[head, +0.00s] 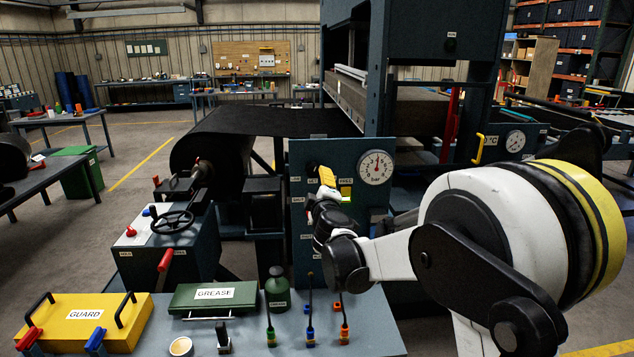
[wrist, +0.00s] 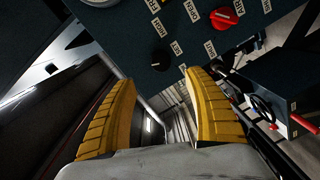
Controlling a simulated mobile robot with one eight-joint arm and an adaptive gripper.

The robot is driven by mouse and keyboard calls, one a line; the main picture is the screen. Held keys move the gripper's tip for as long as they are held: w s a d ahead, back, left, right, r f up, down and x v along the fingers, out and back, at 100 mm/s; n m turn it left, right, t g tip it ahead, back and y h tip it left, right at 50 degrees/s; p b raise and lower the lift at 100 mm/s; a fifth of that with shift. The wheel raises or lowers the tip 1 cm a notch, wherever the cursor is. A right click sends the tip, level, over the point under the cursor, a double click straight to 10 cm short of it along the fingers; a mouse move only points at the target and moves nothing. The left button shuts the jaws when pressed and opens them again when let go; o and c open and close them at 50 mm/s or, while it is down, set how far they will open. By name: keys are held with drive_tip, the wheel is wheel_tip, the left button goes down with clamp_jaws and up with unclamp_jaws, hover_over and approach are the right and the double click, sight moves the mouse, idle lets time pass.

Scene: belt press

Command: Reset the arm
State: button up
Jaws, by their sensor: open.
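My arm reaches in from the right in the head view. My gripper (head: 327,178) is in front of the blue-grey control panel (head: 318,252) and hides part of its face. In the wrist view the two yellow fingers of my gripper (wrist: 161,80) stand apart with nothing between them. The panel (wrist: 125,45) is beyond the fingertips, with a black knob (wrist: 160,60), a red knob (wrist: 223,17) and white labels on it. I cannot tell whether a fingertip touches the panel.
A round gauge (head: 375,167) sits on the panel's upper right. A handwheel (head: 172,222) stands to the left. The front table holds a yellow GUARD box (head: 80,318), a green GREASE box (head: 213,295), a green bottle (head: 277,290) and several small tools. Floor shows open at the left.

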drive_tip(key=shift+s, duration=0.1)
drive_tip(key=s+d+m+g+h+b, duration=0.15)
drive_tip(key=s+d+m, duration=0.25)
drive_tip(key=s+d, duration=0.45)
drive_tip(key=s+d+m+g+h+b, duration=0.1)
drive_tip(key=s+d+m+g+h, duration=0.3)
drive_tip(key=s, duration=0.7)
drive_tip(key=s+f+m+g+y, duration=0.1)
drive_tip(key=s+f, duration=0.3)
drive_tip(key=s, duration=0.5)
drive_tip(key=s+a+f+m+g+y+b, duration=0.1)
drive_tip(key=s+f+m+g+y, duration=0.1)
drive_tip(key=s+f, duration=0.3)
drive_tip(key=s+f+m+g+y+b, duration=0.1)
drive_tip(key=s+f, duration=0.4)
drive_tip(key=s, duration=0.7)
drive_tip(key=shift+s+a+m+g+y, duration=0.35)
drive_tip(key=shift+m+g+y, duration=0.15)
drive_tip(key=shift+m, duration=0.3)
drive_tip(key=shift+w, duration=0.1)
drive_tip(key=shift+c, duration=0.6)
